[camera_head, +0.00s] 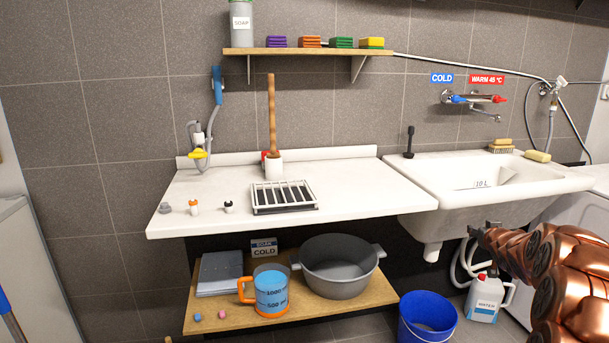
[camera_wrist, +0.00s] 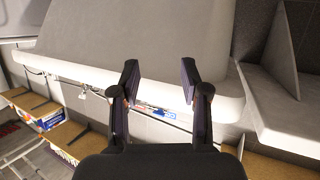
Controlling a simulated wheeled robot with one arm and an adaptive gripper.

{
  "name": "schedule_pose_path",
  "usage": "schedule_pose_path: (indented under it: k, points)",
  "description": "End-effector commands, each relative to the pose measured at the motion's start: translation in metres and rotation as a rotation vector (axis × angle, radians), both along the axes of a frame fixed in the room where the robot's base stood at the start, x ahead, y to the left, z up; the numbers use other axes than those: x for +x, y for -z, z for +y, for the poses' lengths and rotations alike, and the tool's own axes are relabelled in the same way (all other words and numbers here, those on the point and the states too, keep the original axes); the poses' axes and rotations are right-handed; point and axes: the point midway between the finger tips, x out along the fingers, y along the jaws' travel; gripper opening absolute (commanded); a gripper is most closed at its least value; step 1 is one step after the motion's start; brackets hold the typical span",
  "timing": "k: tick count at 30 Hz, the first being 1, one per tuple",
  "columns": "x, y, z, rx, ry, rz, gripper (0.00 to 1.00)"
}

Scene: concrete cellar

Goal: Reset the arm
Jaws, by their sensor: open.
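My gripper shows in the wrist view (camera_wrist: 160,85) with its two dark fingers apart and nothing between them. In the head view my copper-coloured arm reaches in from the right edge, and my gripper (camera_head: 483,229) is at its left end, below the front of the white sink (camera_head: 480,215). In the wrist view a large pale surface with a rounded edge lies beyond the fingers. I cannot tell how far it is from them.
A white counter (camera_head: 350,205) stands left of the sink. A wooden shelf (camera_head: 205,325) below holds a grey pot (camera_head: 338,268) and an orange-handled jug (camera_head: 271,290). A blue bucket (camera_head: 426,318) and a water canister (camera_head: 485,299) stand on the floor near my arm.

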Motion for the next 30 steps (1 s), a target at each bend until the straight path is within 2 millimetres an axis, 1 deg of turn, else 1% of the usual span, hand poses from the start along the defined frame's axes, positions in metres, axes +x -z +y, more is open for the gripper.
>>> schedule_pose_path:
  k: [1,3,8,14,15,17,20,23,24,26,27,29,30]
  points:
    - [-0.006,-0.020,0.012,0.002,0.011,0.027,0.45]
    - [-0.018,-0.033,0.025,0.007,0.032,0.073,0.45]
    - [-0.050,-0.057,0.057,0.022,0.070,0.186,0.45]
    - [-0.104,-0.079,0.102,0.046,0.100,0.347,0.45]
    - [-0.116,-0.085,0.110,0.050,0.103,0.377,0.45]
    - [-0.135,-0.088,0.125,0.058,0.108,0.433,0.45]
    - [-0.170,-0.098,0.148,0.071,0.110,0.516,0.45]
    - [-0.207,-0.106,0.171,0.084,0.108,0.605,0.45]
    - [-0.222,-0.109,0.181,0.090,0.106,0.640,0.45]
    - [-0.246,-0.114,0.194,0.099,0.102,0.693,0.45]
    - [-0.263,-0.118,0.203,0.104,0.098,0.728,0.45]
    - [-0.289,-0.120,0.217,0.114,0.090,0.787,0.45]
    - [-0.307,-0.124,0.226,0.119,0.084,0.823,0.45]
